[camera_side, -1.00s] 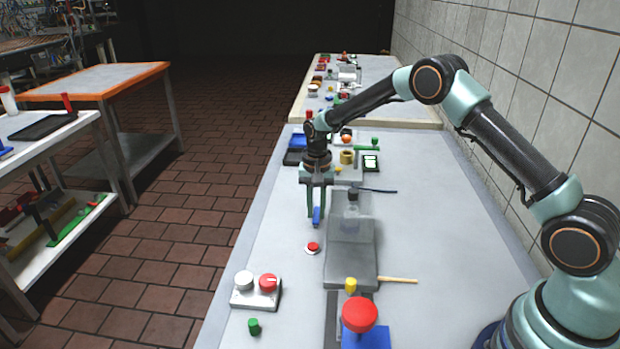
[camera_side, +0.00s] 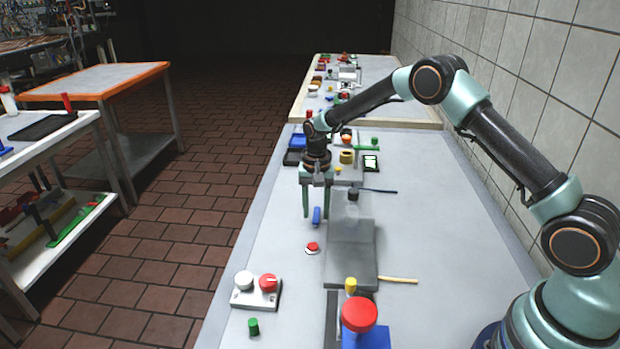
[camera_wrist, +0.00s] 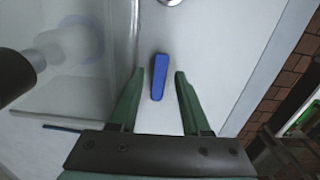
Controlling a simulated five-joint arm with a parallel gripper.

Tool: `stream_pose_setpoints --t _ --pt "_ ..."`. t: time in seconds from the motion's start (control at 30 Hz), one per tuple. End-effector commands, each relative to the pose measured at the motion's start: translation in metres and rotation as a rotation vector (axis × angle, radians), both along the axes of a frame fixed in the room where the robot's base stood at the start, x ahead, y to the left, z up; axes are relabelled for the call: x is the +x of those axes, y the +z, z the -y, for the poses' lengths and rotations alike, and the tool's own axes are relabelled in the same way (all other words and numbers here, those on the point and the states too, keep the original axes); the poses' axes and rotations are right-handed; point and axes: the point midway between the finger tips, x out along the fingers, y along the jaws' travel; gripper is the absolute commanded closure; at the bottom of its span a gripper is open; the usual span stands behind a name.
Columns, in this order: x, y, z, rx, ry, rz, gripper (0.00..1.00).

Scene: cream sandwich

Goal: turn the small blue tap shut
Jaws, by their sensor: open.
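The small blue tap (camera_side: 317,216) shows in the side view as a short blue handle at the left part of the grey table. In the wrist view the blue tap (camera_wrist: 158,78) is a narrow bar, nearly upright in the picture and slightly tilted. My gripper (camera_side: 316,211) is above the table with its green fingers pointing down. In the wrist view my gripper (camera_wrist: 161,73) is open, with one finger on each side of the bar and a visible gap on both sides. The tap's base is hidden under the handle.
A red button (camera_side: 312,247) is just in front of the tap. A grey stand with a clear block (camera_side: 350,210) is close on the right. A box with white and red knobs (camera_side: 257,290) and a big red knob (camera_side: 360,314) are nearer the camera.

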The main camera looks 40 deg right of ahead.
Motion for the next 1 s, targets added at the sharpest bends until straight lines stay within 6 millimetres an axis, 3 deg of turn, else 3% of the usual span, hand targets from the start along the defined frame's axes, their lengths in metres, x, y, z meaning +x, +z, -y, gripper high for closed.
stream_pose_setpoints --t 1.0 --pt "0.004 0.000 -0.018 0.000 1.115 0.003 0.47"
